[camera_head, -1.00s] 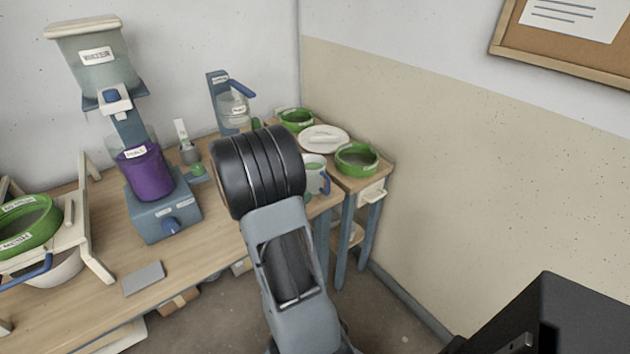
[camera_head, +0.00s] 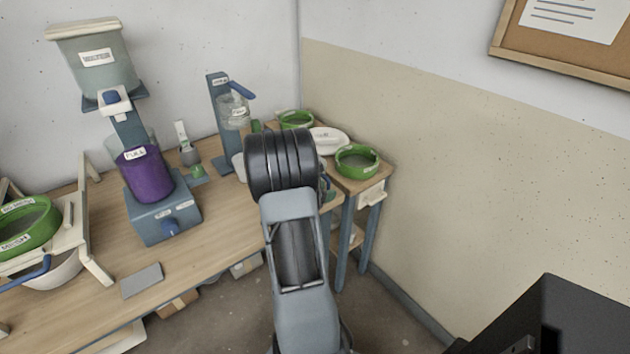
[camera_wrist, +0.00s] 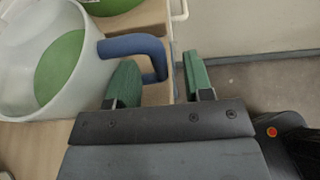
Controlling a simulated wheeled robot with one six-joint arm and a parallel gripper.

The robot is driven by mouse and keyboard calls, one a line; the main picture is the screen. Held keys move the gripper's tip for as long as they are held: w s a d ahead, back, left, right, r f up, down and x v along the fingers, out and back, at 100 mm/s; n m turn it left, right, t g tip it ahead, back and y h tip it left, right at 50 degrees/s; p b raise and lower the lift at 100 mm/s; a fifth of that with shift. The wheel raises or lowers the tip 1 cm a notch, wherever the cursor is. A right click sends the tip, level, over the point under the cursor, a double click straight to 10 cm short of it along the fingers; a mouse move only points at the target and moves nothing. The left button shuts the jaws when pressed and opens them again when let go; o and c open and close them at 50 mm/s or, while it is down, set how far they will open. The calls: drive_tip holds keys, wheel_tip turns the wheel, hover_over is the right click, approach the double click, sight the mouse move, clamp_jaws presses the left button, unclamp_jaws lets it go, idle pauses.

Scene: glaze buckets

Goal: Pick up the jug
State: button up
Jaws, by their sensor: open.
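The jug (camera_wrist: 75,85) is whitish with a green patch and fills the left of the wrist view. Its blue handle (camera_wrist: 135,46) sticks out to the right and bends down. My gripper (camera_wrist: 162,84) is open, with one green-padded finger on each side of the outer part of the handle. The left finger overlaps the handle's inner gap in the picture. I cannot tell whether either pad touches it. In the head view my arm hides most or all of the jug, and the fingers are hidden too.
Green-rimmed bowls (camera_head: 357,162) and a white dish (camera_head: 328,140) stand on the small side table at the right. A blue dispenser stand (camera_head: 217,110) is behind my wrist. A purple container (camera_head: 147,175) sits on a blue base at the left. The wall is close on the right.

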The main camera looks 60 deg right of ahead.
drive_tip(key=shift+c, duration=0.5)
clamp_jaws()
